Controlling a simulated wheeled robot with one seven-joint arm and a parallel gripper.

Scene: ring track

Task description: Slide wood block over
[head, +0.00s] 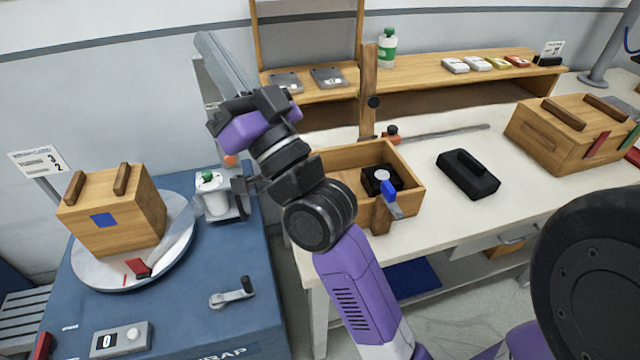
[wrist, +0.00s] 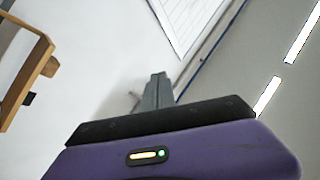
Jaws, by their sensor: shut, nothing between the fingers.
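Several wooden pieces are in the head view, and I cannot tell which is the wood block. A wooden box with two dark handles and a blue square (head: 112,212) sits on the round turntable (head: 88,268) at left. An open wooden box (head: 408,172) on the white table holds a black item; a small wood piece (head: 381,216) is at its front. A wooden upright (head: 367,95) with a dark knob stands behind it. My gripper (head: 205,42) is raised between turntable and table, apart from these. In the wrist view its grey fingers (wrist: 158,78) are together and empty, facing wall and ceiling.
A black case (head: 468,174) lies right of the open box, with another handled wooden box (head: 560,135) farther right. A shelf (head: 425,75) runs along the back. A white roll (head: 212,195) stands beside the turntable. The table front is mostly clear.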

